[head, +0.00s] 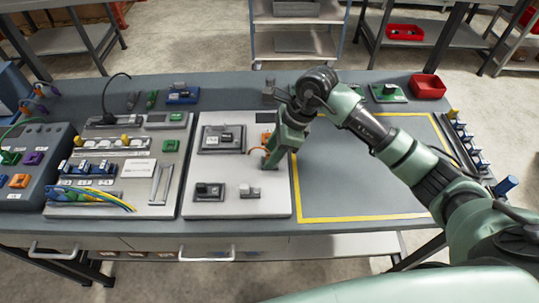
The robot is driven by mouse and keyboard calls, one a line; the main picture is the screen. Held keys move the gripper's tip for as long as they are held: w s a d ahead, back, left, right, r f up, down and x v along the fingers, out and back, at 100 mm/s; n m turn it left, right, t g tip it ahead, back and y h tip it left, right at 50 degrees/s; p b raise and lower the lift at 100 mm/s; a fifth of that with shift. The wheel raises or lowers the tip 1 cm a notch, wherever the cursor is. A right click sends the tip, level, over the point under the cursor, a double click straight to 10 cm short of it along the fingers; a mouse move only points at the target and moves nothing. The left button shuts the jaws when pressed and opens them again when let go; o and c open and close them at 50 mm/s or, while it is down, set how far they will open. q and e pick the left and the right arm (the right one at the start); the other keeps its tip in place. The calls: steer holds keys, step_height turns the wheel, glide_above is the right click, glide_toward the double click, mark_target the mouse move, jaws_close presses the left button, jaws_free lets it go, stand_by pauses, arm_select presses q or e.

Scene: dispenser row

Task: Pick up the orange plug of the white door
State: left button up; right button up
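The white door (238,205) appears to be the white panel lying flat in the middle of the workbench, with dark and grey modules on it. A short orange cable (256,150) arcs at its right edge, just left of my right gripper. The end of this cable is hidden by the gripper, so I cannot see the plug clearly. My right gripper (269,163) points down over the panel's right edge, right beside the orange cable. Its fingers look close together, but I cannot tell whether they hold anything. My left gripper is not in view.
A panel with blue modules and coloured cables (110,180) lies left of the white one. A grey box with coloured sockets (35,160) stands at the far left. A yellow-framed mat area (350,185) on the right is clear under my arm. A red bin (427,86) stands behind.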

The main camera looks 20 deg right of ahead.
jaws_close()
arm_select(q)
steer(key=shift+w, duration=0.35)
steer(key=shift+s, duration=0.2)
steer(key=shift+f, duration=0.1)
arm_select(e)
steer(key=shift+r, duration=0.15)
steer(key=shift+r, duration=0.2)
arm_select(q)
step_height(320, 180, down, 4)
steer(key=b, duration=0.4)
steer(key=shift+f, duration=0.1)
arm_select(e)
step_height(320, 180, up, 20)
steer(key=shift+w+f, duration=0.15)
steer(key=shift+f, duration=0.05)
